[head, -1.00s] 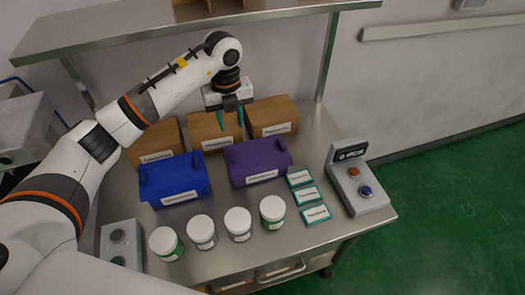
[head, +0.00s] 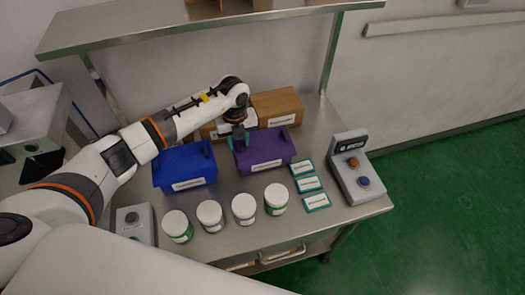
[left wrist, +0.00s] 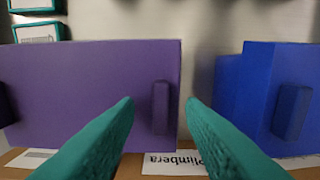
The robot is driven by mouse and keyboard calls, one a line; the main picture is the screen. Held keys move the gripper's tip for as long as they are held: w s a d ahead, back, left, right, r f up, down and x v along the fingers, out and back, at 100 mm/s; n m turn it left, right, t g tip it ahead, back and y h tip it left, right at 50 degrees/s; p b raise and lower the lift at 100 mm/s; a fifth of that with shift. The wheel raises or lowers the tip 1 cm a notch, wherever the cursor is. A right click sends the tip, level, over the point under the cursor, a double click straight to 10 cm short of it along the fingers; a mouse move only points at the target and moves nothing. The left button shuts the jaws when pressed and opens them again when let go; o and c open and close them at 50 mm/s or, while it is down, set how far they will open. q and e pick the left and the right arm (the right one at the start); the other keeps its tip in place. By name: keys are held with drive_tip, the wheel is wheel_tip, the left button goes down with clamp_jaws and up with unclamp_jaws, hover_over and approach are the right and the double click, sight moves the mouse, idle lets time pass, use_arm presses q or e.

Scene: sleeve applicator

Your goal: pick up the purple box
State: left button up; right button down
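The purple box (head: 265,154) stands on the steel table, right of the blue box (head: 184,168). My left gripper (head: 238,140) is at its left end in the head view, teal fingers pointing down. In the left wrist view the fingers are open (left wrist: 160,106), spread to either side of a small raised tab on the end of the purple box (left wrist: 75,85). The blue box (left wrist: 260,90) lies to the right there. I cannot tell whether the fingers touch the purple box. My right gripper is not in view.
Cardboard boxes (head: 278,107) stand behind, partly hidden by my arm. Several white jars (head: 243,207) stand in front. Small teal-edged boxes (head: 309,184) and a control panel (head: 358,172) are on the right. A shelf (head: 200,25) hangs above the back.

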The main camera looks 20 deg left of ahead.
use_arm(q)
drive_tip(key=shift+c, duration=0.9)
clamp_jaws()
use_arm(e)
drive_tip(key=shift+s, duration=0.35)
use_arm(q)
drive_tip(key=shift+r, duration=0.15)
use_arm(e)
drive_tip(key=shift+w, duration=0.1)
